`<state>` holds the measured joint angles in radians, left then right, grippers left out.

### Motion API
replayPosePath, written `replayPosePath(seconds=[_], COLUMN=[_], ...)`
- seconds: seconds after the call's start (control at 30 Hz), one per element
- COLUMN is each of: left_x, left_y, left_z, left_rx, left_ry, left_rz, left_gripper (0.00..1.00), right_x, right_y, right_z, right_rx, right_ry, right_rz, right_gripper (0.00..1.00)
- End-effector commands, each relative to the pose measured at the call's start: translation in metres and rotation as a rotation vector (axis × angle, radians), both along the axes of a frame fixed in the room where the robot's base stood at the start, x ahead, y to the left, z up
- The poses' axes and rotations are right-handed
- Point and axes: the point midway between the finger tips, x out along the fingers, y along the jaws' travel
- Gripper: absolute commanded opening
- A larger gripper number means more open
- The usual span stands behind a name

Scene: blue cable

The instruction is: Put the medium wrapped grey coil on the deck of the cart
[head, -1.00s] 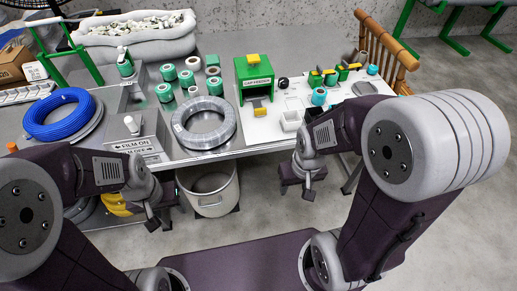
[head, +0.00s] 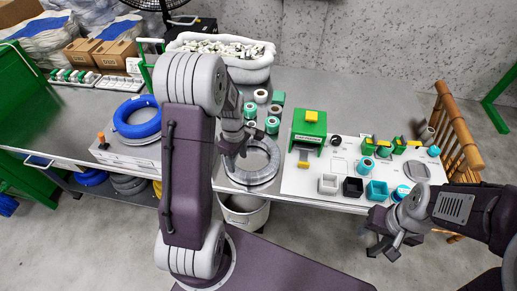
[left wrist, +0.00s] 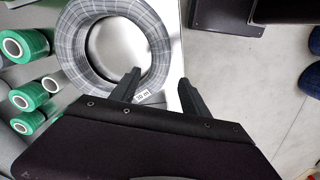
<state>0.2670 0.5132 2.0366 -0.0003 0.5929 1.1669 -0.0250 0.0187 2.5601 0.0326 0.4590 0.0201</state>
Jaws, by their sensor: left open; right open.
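A wrapped grey coil (head: 262,176) lies flat on the table in the head view, partly hidden by my left arm. It also shows in the left wrist view (left wrist: 150,38), with pale wrapping bands and a small white label. My left gripper (left wrist: 160,78) is open and empty. In the wrist view one finger overlaps the coil's inner side and the other lies past its outer edge. Contact and height cannot be told. In the head view my left gripper (head: 232,158) is at the coil's back left. My right gripper (head: 384,240) is open and empty, in front of the table's right part.
A blue coil (head: 137,116) sits left of my left arm. Green spools (head: 272,125) stand behind the grey coil. A green cap feeder (head: 308,128) and small bins (head: 328,184) stand to its right. A white bucket (head: 245,214) is below the table edge.

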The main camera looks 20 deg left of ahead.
Motion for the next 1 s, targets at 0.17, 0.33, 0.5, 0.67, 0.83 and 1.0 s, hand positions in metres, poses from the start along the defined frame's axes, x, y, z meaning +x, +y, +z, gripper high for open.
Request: replayPosePath(seconds=[0.17,0.33,0.5,0.67,0.83,1.0], left_x=[-0.001,0.0,0.0,0.0,0.001,0.001], left_y=[-0.001,0.0,0.001,0.003,0.003,0.003], left_z=[-0.018,-0.041,-0.056,-0.085,-0.093,-0.093], left_rx=[-0.001,-0.001,-0.001,0.0,0.002,0.002], left_ry=[0.003,0.001,0.002,0.002,-0.001,-0.002], left_rz=[-0.002,-0.003,-0.003,-0.004,-0.003,-0.003], left_gripper=[0.54,0.54,0.54,0.54,0.54,0.46], right_x=[0.0,0.0,0.0,0.0,0.0,0.0], right_y=[0.0,0.0,0.0,0.0,0.0,0.0], right_z=[-0.007,-0.011,-0.014,-0.019,-0.019,-0.019], right_rx=[0.0,0.0,0.0,0.0,0.0,0.0], right_ry=[0.0,0.0,0.0,0.0,0.0,0.0], right_rz=[0.0,0.0,0.0,0.0,0.0,0.0], right_gripper=[0.51,0.51,0.51,0.51,0.51,0.51])
